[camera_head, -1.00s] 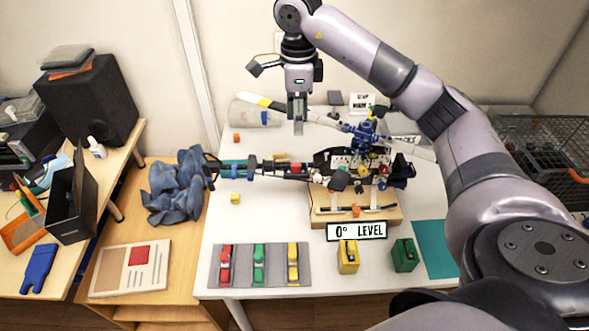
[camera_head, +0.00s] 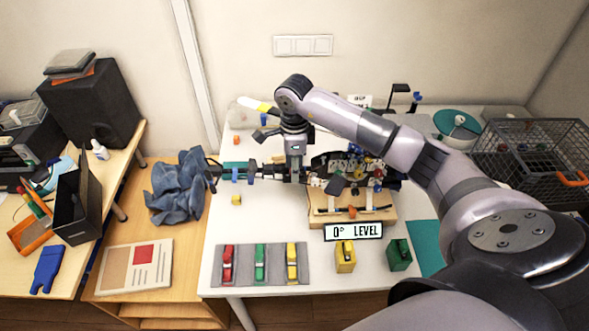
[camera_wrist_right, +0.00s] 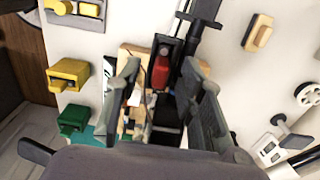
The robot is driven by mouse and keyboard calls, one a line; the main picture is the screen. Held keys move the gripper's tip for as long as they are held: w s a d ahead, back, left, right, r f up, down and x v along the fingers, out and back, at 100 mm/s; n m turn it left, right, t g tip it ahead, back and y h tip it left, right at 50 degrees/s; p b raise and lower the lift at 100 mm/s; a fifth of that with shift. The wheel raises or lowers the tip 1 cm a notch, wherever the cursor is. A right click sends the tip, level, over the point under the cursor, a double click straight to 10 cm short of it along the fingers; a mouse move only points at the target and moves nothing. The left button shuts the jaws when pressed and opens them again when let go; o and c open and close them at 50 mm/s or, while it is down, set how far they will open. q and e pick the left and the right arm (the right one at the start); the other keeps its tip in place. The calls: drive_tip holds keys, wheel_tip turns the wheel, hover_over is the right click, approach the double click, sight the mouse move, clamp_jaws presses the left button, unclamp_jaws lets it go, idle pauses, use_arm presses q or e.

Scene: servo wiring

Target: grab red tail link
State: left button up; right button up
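The red tail link (camera_wrist_right: 161,72) shows in the right wrist view as a small red block on the dark tail boom (camera_wrist_right: 204,22). My right gripper (camera_wrist_right: 161,80) is open, with one finger on either side of the red link in that view. Whether the fingers touch it cannot be told. In the head view my right gripper (camera_head: 294,174) is down at the boom, just left of the dark model body, and hides the red link. The boom (camera_head: 252,173) reaches left from there. My left gripper is not in view.
A grey mat (camera_head: 243,254) holds red, green and yellow pieces at the front left. A yellow block (camera_head: 345,257) and a green block (camera_head: 400,255) stand near the "0° LEVEL" sign (camera_head: 353,232). A wire basket (camera_head: 528,150) is at the right.

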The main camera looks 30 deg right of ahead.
drive_tip(key=shift+f, duration=0.15)
clamp_jaws()
idle(0.4)
